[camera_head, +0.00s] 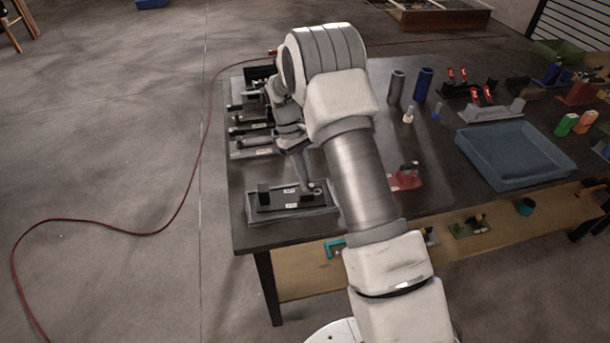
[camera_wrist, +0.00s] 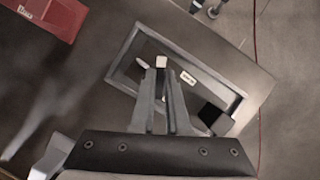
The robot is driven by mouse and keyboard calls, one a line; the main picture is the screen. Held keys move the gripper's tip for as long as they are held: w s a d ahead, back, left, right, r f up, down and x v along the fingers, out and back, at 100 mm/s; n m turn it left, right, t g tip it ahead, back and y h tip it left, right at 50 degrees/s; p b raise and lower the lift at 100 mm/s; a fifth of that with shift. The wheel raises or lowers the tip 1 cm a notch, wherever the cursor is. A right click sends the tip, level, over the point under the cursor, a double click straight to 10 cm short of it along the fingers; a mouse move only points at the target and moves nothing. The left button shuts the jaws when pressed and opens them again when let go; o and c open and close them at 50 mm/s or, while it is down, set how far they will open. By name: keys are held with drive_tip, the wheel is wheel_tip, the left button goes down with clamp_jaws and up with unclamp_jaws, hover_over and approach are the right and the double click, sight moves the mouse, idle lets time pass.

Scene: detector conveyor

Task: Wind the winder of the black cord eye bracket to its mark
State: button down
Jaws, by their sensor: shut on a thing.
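The black cord eye bracket (camera_head: 285,203) sits in a shallow grey tray (camera_head: 297,215) at the near left corner of the table. It has a black block (camera_head: 263,194) at its left end and a white label on its base. My gripper (camera_head: 311,189) reaches down at the bracket's right end. In the wrist view, my gripper (camera_wrist: 161,68) is shut on a small light part, which I take to be the winder (camera_wrist: 161,61). The fingers hide most of it. The black block (camera_wrist: 214,117) and label (camera_wrist: 188,79) show to the right. I cannot make out the mark.
A red fixture (camera_head: 406,178) stands right of the bracket, behind my arm. More dark brackets (camera_head: 252,130) line the table's left edge. A blue tray (camera_head: 515,155) and upright cylinders (camera_head: 423,84) are farther right. A red cord (camera_head: 183,197) lies on the floor at left.

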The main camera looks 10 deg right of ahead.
drive_tip(key=shift+m, duration=0.7)
idle(4.9)
idle(0.6)
drive_tip(key=c, duration=0.9)
unclamp_jaws()
drive_tip(key=v, duration=1.7)
drive_tip(key=shift+w+d+r+p, duration=0.2)
drive_tip(key=shift+d+p, duration=0.15)
drive_tip(key=shift+p, duration=0.1)
